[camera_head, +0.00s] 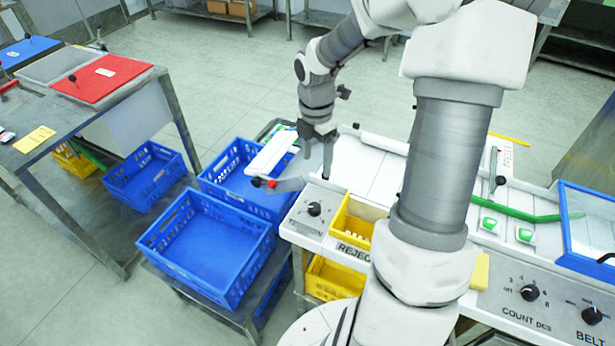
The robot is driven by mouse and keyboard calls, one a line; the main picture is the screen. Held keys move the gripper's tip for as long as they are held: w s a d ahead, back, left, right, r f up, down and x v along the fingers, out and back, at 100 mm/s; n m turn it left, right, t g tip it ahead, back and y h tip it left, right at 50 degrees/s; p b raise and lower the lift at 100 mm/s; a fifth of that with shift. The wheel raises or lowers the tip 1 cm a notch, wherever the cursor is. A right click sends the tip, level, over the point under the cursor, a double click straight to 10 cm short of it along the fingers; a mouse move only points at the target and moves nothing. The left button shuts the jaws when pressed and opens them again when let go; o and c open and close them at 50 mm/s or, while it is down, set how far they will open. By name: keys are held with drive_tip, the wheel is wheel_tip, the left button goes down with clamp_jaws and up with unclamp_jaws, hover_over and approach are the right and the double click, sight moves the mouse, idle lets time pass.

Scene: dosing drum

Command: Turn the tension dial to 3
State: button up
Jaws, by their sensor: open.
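A black knob (315,209) sits on a small white panel left of the yellow REJECT bin. Its markings are too small to read.
A white lever-like arm with a red ball (272,183) is close to my gripper. Blue crates (208,245) stand at the left. The yellow REJECT bin (352,222) is beside the knob panel. My arm hides part of the white machine (365,165). Green pieces (489,224) lie at the right.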

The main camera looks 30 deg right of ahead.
sight(314, 206)
drive_tip(key=shift+n, duration=0.3)
drive_tip(key=f, duration=0.6)
drive_tip(key=f+b, duration=0.1)
drive_tip(key=f, duration=0.5)
drive_tip(key=f+b, duration=0.1)
drive_tip(key=f, duration=0.4)
drive_tip(key=shift+w+f, duration=0.25)
drive_tip(key=shift+f, duration=0.15)
clamp_jaws()
